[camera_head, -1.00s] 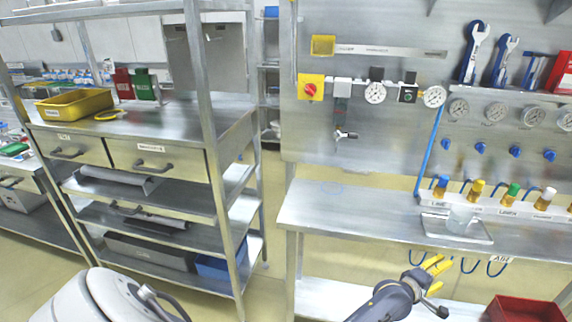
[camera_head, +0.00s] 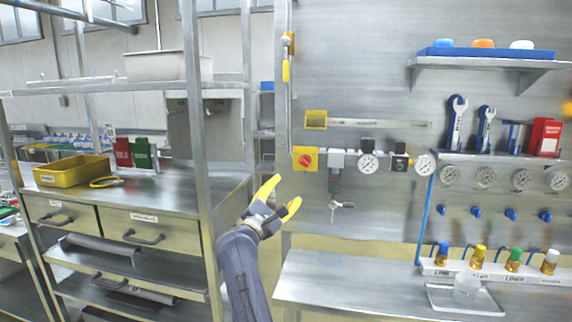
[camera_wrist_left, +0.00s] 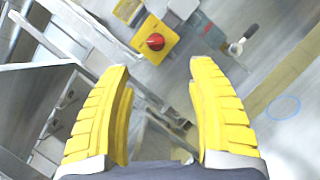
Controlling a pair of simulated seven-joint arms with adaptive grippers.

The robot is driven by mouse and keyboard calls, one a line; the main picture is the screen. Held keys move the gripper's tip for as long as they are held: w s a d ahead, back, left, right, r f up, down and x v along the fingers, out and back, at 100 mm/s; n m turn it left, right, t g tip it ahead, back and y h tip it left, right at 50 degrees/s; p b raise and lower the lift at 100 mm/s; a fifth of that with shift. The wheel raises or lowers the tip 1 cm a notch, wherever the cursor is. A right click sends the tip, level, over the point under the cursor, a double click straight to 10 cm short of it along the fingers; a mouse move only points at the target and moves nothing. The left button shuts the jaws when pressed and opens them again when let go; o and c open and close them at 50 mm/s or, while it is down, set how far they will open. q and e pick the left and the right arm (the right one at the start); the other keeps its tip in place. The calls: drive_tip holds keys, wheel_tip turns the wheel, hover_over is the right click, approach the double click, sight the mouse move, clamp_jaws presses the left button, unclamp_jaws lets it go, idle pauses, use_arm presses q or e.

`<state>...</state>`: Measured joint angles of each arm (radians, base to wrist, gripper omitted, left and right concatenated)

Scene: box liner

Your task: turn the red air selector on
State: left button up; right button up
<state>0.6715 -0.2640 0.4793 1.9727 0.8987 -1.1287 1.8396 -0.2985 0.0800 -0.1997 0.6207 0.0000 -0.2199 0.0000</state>
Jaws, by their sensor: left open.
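The red air selector (camera_head: 305,160) is a round red knob on a yellow square plate, fixed to the metal back panel. It also shows in the left wrist view (camera_wrist_left: 155,41), ahead of and between the fingertips. My left gripper (camera_head: 279,197) has yellow fingers, spread open and empty. In the head view it is below and left of the selector, apart from it. In the left wrist view its fingers (camera_wrist_left: 160,68) frame the yellow plate from below. My right gripper is not in view.
Gauges (camera_head: 369,164) and valves sit in a row right of the selector. A small lever valve (camera_head: 335,205) hangs below. A metal shelf post (camera_head: 199,130) stands left of my left arm. The bench (camera_head: 350,285) is mostly clear on its left.

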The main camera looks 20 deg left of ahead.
sight(303, 164)
use_arm(q)
drive_tip(key=x, duration=0.5)
drive_tip(key=a+x, duration=0.1)
drive_tip(key=x, duration=1)
drive_tip(key=shift+w+a+r, duration=0.1)
drive_tip(key=shift+w+a, duration=0.05)
drive_tip(key=shift+w, duration=0.25)
clamp_jaws()
